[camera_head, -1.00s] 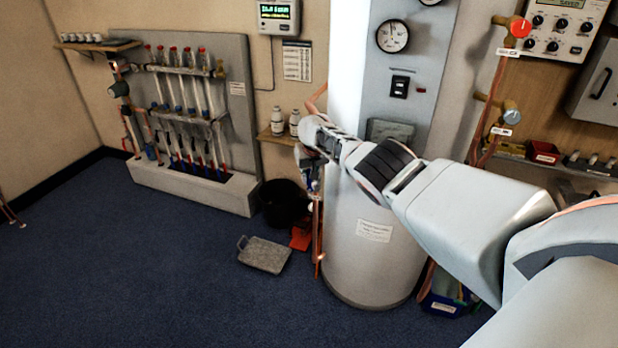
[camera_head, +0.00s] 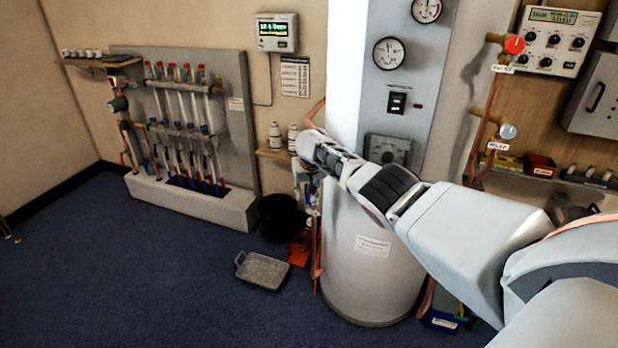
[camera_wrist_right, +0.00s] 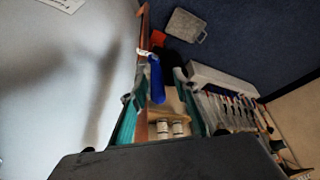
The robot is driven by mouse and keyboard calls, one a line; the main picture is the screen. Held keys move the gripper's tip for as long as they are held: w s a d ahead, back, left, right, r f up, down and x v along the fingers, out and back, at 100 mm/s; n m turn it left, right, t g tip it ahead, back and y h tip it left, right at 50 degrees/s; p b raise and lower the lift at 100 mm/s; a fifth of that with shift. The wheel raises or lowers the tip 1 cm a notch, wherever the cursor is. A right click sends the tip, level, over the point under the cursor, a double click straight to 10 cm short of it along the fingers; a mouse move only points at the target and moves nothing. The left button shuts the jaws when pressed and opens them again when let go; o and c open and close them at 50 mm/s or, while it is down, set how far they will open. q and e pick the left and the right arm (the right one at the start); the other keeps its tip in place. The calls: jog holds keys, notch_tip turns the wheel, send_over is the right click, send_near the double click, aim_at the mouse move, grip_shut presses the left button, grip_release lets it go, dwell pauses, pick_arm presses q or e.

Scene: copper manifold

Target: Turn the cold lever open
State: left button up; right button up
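In the right wrist view, a blue lever (camera_wrist_right: 156,84) stands beside a vertical copper pipe (camera_wrist_right: 143,60). My right gripper (camera_wrist_right: 155,88) is open, with its green-padded fingers either side of the pipe and lever. A gap shows between the lever and the right-hand finger; contact with the other finger is unclear. In the head view, the copper pipe (camera_head: 316,250) runs down the left side of the white cylinder (camera_head: 370,280). My right arm reaches across that cylinder, and its wrist largely hides the lever. My left gripper is out of view.
A shelf with two white bottles (camera_head: 275,136) is close behind my right gripper. A black bucket (camera_head: 283,216), a red object (camera_head: 301,247) and a grey tray (camera_head: 262,270) are on the floor. A glass-tube rack (camera_head: 185,110) stands left. The blue floor at front left is clear.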

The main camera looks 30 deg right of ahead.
jog(key=v, duration=1.1)
jog(key=shift+s, duration=0.15)
dwell(0.3)
